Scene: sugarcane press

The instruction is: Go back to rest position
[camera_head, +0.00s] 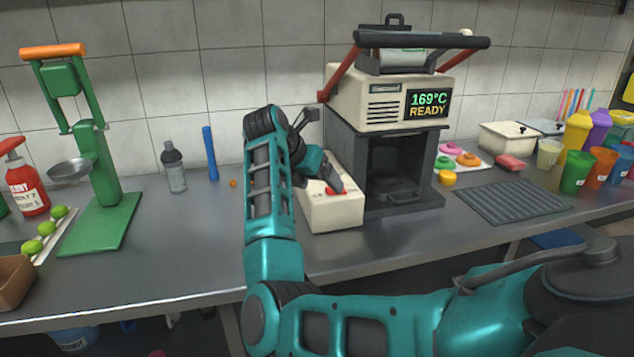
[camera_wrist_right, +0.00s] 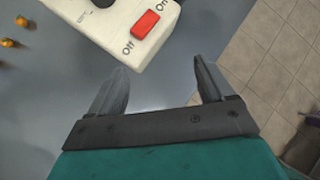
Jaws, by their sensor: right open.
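My right arm reaches up from the lower right in the head view. Its gripper (camera_head: 322,172) is over a cream control box (camera_head: 332,209) with a red switch beside the press machine. In the right wrist view the gripper (camera_wrist_right: 160,85) is open, with two grey fingers spread and nothing between them. The box (camera_wrist_right: 110,25) and its red switch (camera_wrist_right: 145,25), with On and Off marks, lie just ahead of the fingers. My left gripper is not in view.
A machine (camera_head: 400,110) reading 169°C READY stands behind the box. A green hand press (camera_head: 98,190) and a bottle (camera_head: 174,168) stand at left. Cups (camera_head: 577,172) and a dark ribbed mat (camera_head: 510,200) lie at right. The counter's front middle (camera_head: 180,265) is clear.

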